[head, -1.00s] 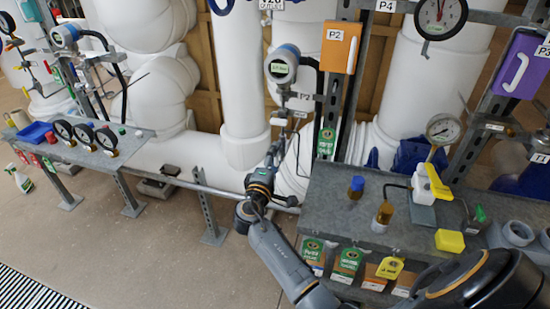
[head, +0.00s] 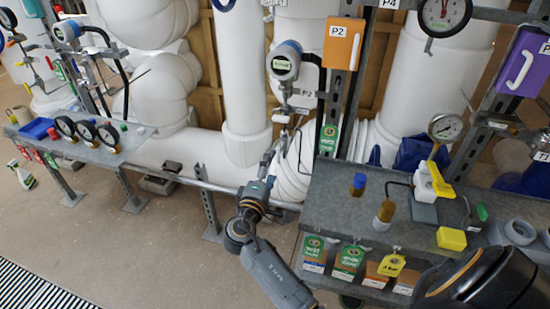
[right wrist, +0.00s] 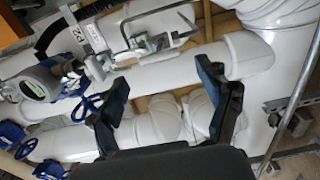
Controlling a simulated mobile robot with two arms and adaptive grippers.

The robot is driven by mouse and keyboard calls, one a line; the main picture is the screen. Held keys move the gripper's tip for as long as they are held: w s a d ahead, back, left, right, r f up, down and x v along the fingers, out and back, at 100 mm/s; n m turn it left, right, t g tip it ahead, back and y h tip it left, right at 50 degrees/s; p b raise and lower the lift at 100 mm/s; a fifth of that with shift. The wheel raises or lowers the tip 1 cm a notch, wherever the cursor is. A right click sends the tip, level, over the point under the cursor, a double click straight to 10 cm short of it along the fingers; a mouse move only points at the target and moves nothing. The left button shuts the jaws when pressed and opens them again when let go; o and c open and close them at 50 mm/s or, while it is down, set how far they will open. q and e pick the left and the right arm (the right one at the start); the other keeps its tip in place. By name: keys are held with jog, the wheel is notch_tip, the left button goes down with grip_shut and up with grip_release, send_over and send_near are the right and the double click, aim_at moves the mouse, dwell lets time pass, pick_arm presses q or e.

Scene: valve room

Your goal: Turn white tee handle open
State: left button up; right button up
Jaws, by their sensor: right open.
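Below the P2 transmitter (head: 284,62) hangs a pale valve fitting (head: 281,117) with small handles; I cannot single out the white tee handle for sure. In the right wrist view the transmitter (right wrist: 42,84) is at left, and the metal fitting (right wrist: 95,66) with its P2 tag is beyond the fingers. My right gripper (head: 267,168) is just below the fitting in the head view, pointing up at it. In the right wrist view its two dark fingers (right wrist: 165,78) are spread wide, with nothing between them but background piping. My left gripper is not in view.
A grey bench (head: 325,205) with bottles and a yellow block (head: 451,239) stands at right, tags hanging from its front. A grey rail (head: 225,187) runs behind my gripper. Large white pipes (head: 240,70) fill the back.

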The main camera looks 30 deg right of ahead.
jog(key=v, duration=0.5)
jog(key=shift+s+a, duration=0.3)
jog(key=s+a+f+n+g+y, duration=0.1)
jog(key=a+f+y, duration=0.15)
jog(key=f, duration=0.75)
jog(key=a+f+n+y, duration=0.1)
jog(key=f+n+y, duration=0.15)
jog(key=f, duration=0.75)
jog(key=s+a+f+m+g+y, duration=0.1)
jog(key=s+f+g+y, duration=0.1)
jog(key=s+f, duration=0.45)
jog(key=s+a+f+g+y, duration=0.1)
jog(key=s+f+y, duration=0.2)
jog(key=f, duration=0.7)
jog(key=s+f+m+g+y, duration=0.1)
jog(key=s+f+m+g, duration=0.1)
jog(key=s+f, duration=0.4)
jog(key=s+f+m+g+y, duration=0.1)
jog(key=s+f, duration=0.5)
jog(key=s, duration=1.1)
jog(key=s+d+f+m+g+y, duration=0.1)
jog(key=s+f+m+g, duration=0.2)
jog(key=s, duration=0.8)
notch_tip(320, 180, down, 4)
jog(key=shift+s+r+m+g+y, duration=0.1)
jog(key=shift+s+m+g+y, duration=0.25)
jog(key=shift+m, duration=0.8)
